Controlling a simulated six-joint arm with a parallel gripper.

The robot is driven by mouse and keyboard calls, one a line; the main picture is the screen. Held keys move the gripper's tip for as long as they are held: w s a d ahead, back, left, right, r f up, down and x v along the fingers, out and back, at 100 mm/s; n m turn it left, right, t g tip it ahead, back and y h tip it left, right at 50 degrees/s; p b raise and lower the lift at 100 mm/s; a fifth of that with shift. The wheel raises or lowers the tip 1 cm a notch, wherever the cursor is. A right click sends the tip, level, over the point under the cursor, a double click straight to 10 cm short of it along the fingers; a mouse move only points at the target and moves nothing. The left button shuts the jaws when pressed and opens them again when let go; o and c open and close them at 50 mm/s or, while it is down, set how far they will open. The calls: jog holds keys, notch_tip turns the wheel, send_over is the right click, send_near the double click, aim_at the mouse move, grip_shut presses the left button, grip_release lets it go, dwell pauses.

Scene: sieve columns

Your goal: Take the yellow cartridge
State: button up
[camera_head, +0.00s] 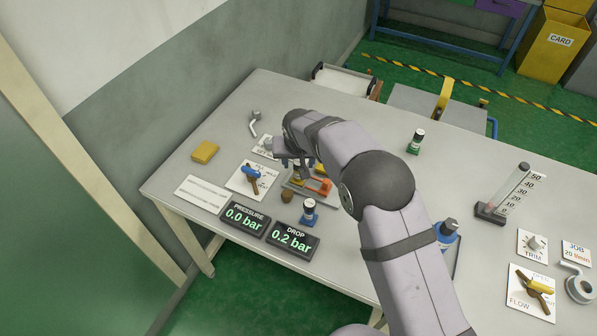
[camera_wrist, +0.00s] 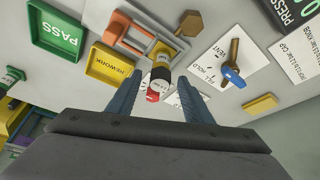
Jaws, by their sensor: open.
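The yellow cartridge (camera_wrist: 163,54) shows in the wrist view with a yellow body, a black band and a pale label end. It stands beside an orange clamp-like fixture (camera_wrist: 130,36). My gripper (camera_wrist: 159,82) is open, with its two fingers to either side of the cartridge's near end in the picture. I cannot tell whether either finger touches it. A red spot shows just below the cartridge between the fingers. In the head view my gripper (camera_head: 293,163) is over the orange fixture (camera_head: 318,186), and my arm hides most of the cartridge.
A blue cartridge (camera_head: 308,212) stands in front, near the pressure display (camera_head: 244,219) and drop display (camera_head: 290,240). A blue-handled valve (camera_head: 251,174) and yellow block (camera_head: 205,151) lie left. A green cartridge (camera_head: 416,142) stands right. REWORK (camera_wrist: 112,66) and PASS (camera_wrist: 56,34) trays are nearby.

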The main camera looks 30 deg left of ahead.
jog(key=shift+w+a+f, duration=0.1)
jog(key=shift+w+f, duration=0.15)
jog(key=shift+f, duration=0.45)
grip_shut()
jog(key=shift+r, duration=0.15)
